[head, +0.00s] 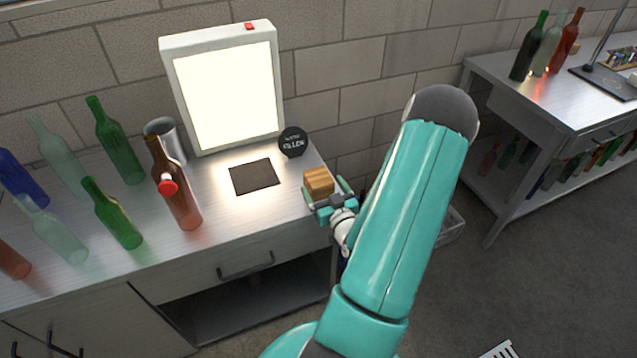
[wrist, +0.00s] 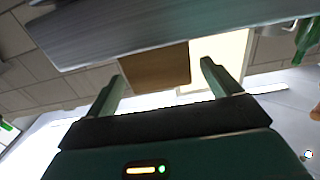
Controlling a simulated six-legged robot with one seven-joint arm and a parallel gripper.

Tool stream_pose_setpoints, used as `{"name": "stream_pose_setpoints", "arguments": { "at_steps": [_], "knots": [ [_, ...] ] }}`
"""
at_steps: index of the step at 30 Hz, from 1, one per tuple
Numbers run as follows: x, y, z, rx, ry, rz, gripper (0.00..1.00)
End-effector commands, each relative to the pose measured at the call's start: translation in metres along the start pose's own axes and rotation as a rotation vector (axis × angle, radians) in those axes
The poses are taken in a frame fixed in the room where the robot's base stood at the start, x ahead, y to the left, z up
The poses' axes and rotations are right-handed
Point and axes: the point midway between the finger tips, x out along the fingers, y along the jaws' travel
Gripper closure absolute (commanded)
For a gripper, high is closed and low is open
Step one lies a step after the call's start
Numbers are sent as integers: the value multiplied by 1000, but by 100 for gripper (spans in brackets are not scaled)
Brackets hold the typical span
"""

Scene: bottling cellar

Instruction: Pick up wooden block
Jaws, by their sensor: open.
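The wooden block (head: 318,182) is a light-brown cube at the right end of the metal workbench. In the wrist view the block (wrist: 155,66) is a darker brown face ahead of my gripper, showing across the space between the fingers. My gripper (head: 329,193) is open at the bench's right edge, with its fingers reaching toward the block, one on each side. In the wrist view my gripper (wrist: 161,70) shows both fingers apart. I cannot tell whether either finger touches the block. The block's lower near side is partly hidden by my gripper.
A bright light panel (head: 228,95) stands behind. Several bottles (head: 118,222) and a metal cup (head: 165,138) crowd the bench's left. A second table (head: 520,95) stands right.

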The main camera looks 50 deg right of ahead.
Motion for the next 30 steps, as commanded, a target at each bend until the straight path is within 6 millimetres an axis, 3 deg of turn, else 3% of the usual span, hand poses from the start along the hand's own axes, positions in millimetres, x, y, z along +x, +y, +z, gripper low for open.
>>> {"name": "stream_pose_setpoints", "arguments": {
  "at_steps": [12,20,28,30],
  "knots": [
    [53,1,-6,-1,2,0,11],
    [57,0,-6,-1,0,0,11],
    [57,0,-6,-1,0,0,60],
    [57,0,-6,-1,1,0,65]
  ]
}}
